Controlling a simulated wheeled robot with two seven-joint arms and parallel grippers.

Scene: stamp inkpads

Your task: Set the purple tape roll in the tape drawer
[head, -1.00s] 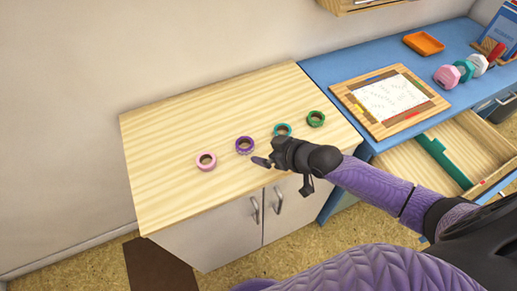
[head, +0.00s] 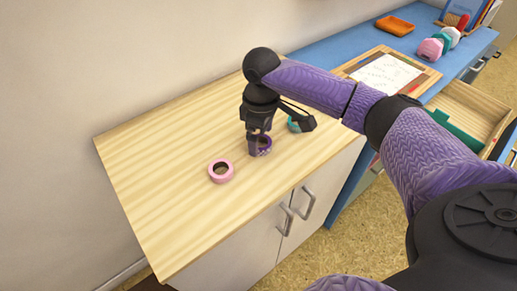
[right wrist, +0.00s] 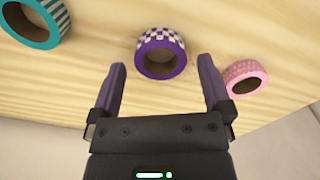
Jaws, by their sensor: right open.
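The purple tape roll (head: 265,151) lies flat on the pale wooden cabinet top, partly hidden by my right gripper (head: 257,143) in the head view. In the right wrist view the purple roll (right wrist: 162,40), with a white-checked side, lies ahead of the two spread fingers of my right gripper (right wrist: 162,85), roughly centred between them. My right gripper is open and empty, pointing down at the roll. An open wooden drawer (head: 478,100) shows at the right, with a green piece (head: 455,128) in it; I cannot read any label. My left gripper is out of view.
A pink tape roll (head: 221,179) lies left of the purple one, and a teal roll (head: 293,125) lies to its right, partly behind my gripper. A blue desk (head: 335,47) holds a framed sheet (head: 385,73) and an orange tray (head: 395,25). The cabinet top's left side is clear.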

